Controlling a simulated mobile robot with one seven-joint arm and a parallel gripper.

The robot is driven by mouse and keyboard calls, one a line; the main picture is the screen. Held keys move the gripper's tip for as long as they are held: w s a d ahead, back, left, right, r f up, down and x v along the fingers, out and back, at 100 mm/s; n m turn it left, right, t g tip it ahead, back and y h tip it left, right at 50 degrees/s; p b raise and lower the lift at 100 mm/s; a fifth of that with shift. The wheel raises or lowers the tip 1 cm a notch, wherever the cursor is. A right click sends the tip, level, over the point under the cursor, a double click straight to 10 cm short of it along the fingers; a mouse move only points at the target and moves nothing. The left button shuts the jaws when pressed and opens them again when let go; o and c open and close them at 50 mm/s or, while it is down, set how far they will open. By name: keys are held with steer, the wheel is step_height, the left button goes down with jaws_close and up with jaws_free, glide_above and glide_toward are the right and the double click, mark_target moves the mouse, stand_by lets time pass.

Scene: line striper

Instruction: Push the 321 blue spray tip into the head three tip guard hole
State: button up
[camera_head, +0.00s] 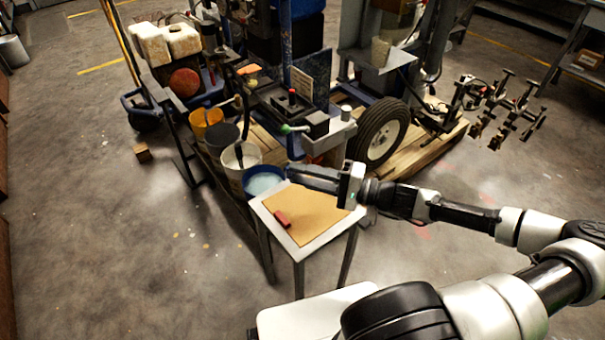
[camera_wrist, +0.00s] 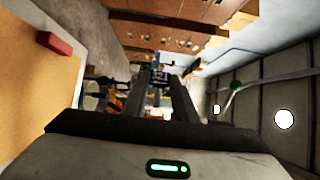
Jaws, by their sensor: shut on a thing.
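My gripper (camera_head: 290,173) is above the back edge of a small table and points left in the head view. In the wrist view its two dark fingers (camera_wrist: 161,78) reach forward, close together. A small blue piece (camera_wrist: 158,69) shows between the fingertips; it looks like the blue spray tip, but its number is too small to read. The line striper's spray heads (camera_head: 502,112) hang on a rack at the right, well apart from my gripper. I cannot tell which one is head three, and no tip guard hole can be made out.
The small table (camera_head: 325,238) has a tan top with a red block (camera_head: 283,219) on it. A blue bucket (camera_head: 263,181) stands behind it, near my gripper. The striper's wheel (camera_head: 380,131) and wooden pallet (camera_head: 437,149) are behind.

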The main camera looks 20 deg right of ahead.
steer(key=shift+w+d, duration=0.3)
steer(key=shift+d, duration=0.4)
steer(key=shift+w+d, duration=0.3)
steer(key=shift+d, duration=0.35)
steer(key=shift+w+d, duration=0.3)
steer(key=shift+d, duration=0.4)
stand_by(1.2)
steer(key=o, duration=1.2)
steer(key=shift+c, duration=0.2)
steer(key=c, duration=0.4)
steer(key=shift+o, duration=1)
steer(key=shift+d+r, duration=0.1)
steer(key=shift+o, duration=0.3)
steer(key=shift+v, duration=3.5)
